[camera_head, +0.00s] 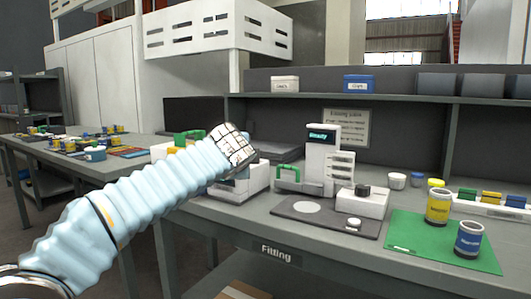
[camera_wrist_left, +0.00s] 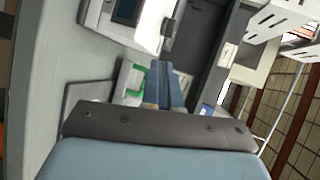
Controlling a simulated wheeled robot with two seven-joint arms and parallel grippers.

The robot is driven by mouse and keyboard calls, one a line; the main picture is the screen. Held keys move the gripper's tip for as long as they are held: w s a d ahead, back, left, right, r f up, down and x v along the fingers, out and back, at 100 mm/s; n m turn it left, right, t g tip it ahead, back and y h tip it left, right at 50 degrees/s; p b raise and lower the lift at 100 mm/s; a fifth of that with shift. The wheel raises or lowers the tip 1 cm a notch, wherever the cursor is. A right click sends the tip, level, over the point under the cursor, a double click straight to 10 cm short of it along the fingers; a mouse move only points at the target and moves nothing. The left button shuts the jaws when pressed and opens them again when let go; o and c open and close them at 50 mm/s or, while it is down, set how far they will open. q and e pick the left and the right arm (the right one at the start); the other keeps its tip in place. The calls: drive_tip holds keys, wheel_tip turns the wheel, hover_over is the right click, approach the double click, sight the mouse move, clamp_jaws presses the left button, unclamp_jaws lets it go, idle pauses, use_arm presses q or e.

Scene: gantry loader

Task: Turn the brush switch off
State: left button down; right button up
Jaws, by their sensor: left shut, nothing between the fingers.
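My left arm reaches from the lower left in the head view, and its grey end (camera_head: 232,148) hangs in front of a white machine (camera_head: 258,178); the fingers are hidden there. In the left wrist view my left gripper (camera_wrist_left: 172,88) is shut and empty, its two fingers close together. A white station (camera_head: 322,150) with a lit display reading "Ready" and a green handle (camera_head: 288,172) stand on the bench. A low white box (camera_head: 362,204) with a black knob (camera_head: 363,190) sits in front. I cannot tell which control is the brush switch. My right gripper is out of view.
The grey bench (camera_head: 330,255) is labelled "Fitting". A dark plate (camera_head: 290,209) lies before the station. A green mat (camera_head: 415,245) holds a yellow can (camera_head: 438,207) and a blue can (camera_head: 468,240). A second table (camera_head: 40,150) with small parts stands at left.

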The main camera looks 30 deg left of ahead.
use_arm(q)
drive_tip(key=p+x, duration=0.1)
drive_tip(key=x, duration=0.3)
drive_tip(key=r+p+x, duration=0.1)
drive_tip(key=p+x, duration=0.1)
drive_tip(key=x, duration=0.3)
drive_tip(key=r+p+x, duration=0.1)
drive_tip(key=x, duration=0.3)
drive_tip(key=shift+w+a+f, duration=0.1)
drive_tip(key=shift+w+a, duration=0.3)
drive_tip(key=shift+w, duration=0.2)
